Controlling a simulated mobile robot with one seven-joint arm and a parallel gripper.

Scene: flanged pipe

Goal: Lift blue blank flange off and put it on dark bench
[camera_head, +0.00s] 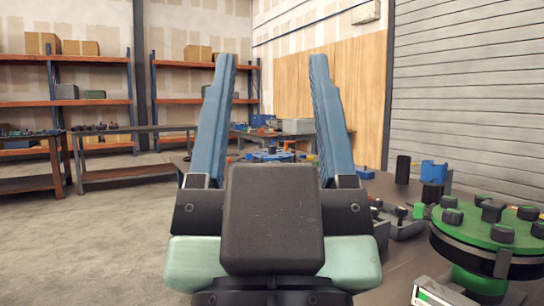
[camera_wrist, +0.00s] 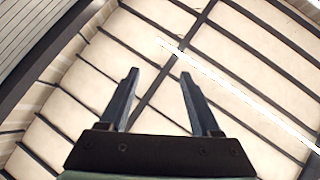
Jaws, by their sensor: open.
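My gripper (camera_head: 271,60) is open and empty. Its two blue fingers point up and stand wide apart in the middle of the head view. In the wrist view my gripper (camera_wrist: 158,74) has only the ceiling beyond it. A low blue piece (camera_head: 268,155), perhaps the blue blank flange, shows between the fingers, farther back on a dark surface. My gripper hides much around it, so I cannot tell its full shape. The dark bench (camera_head: 385,188) seems to be the dark top on the right, partly hidden by my gripper.
A green flange (camera_head: 503,232) with several dark bolts stands at the near right. A blue item (camera_head: 433,172) and a black cylinder (camera_head: 403,169) stand behind it. A dark table (camera_head: 135,173) and orange shelves (camera_head: 90,103) are at the left. Open floor (camera_head: 90,235) lies at the front left.

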